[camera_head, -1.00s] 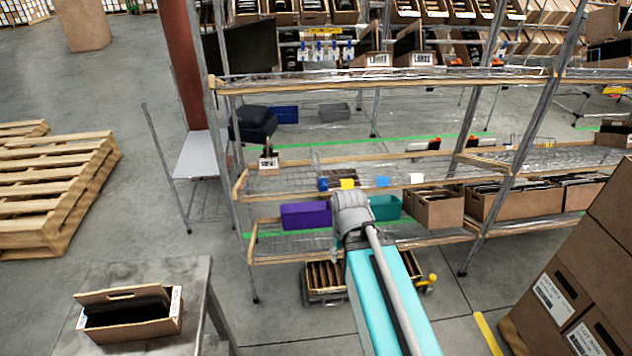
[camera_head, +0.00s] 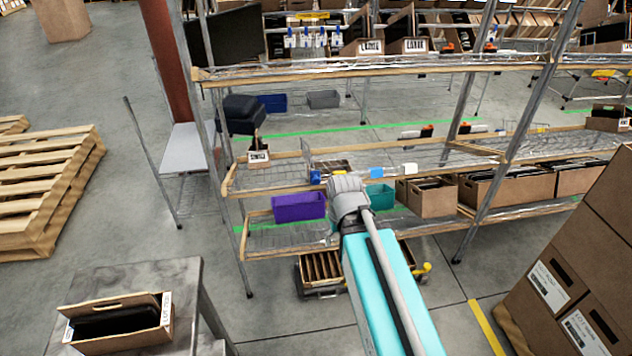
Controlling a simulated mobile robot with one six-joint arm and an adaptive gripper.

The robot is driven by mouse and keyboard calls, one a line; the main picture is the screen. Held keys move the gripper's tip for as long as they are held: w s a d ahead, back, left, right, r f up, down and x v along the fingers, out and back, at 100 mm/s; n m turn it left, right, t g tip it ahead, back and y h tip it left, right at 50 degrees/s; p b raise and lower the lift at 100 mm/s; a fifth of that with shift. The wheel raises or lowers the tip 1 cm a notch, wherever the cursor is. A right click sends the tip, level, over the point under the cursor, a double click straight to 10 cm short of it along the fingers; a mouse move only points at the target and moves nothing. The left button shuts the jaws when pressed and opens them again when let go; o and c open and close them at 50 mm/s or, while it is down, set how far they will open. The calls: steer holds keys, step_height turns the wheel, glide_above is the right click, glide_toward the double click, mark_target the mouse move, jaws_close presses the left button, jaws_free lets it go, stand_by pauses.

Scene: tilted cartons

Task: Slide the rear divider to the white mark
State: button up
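A white mark (camera_head: 409,169) sits on the front edge of the middle shelf (camera_head: 275,190). A blue mark (camera_head: 377,172) is left of it. A thin upright wire panel (camera_head: 305,157), perhaps a divider, stands near the shelf's left part; I cannot tell whether it is the rear one. A small blue item (camera_head: 315,177) is at the shelf's front edge below it. My arm's grey wrist covers part of the shelf front between the blue item and the blue mark. My gripper's fingers are hidden behind the wrist, so their state and any contact do not show.
A purple bin (camera_head: 299,206), a teal bin (camera_head: 381,196) and cartons (camera_head: 432,198) stand on the lower shelf. A crate cart (camera_head: 322,272) is below. A table with a carton (camera_head: 120,325) is at front left, stacked boxes (camera_head: 570,285) at right.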

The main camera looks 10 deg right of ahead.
steer(key=w+f+t+b, duration=0.8)
steer(key=w+t+b, duration=0.3)
steer(key=b, duration=1)
steer(key=w+f+t+b, duration=0.8)
steer(key=w+t+b, duration=0.3)
steer(key=b, duration=1)
steer(key=shift+w+f, duration=0.35)
steer(key=shift+w, duration=0.75)
steer(key=shift+r+t, duration=0.1)
steer(key=shift+t, duration=0.2)
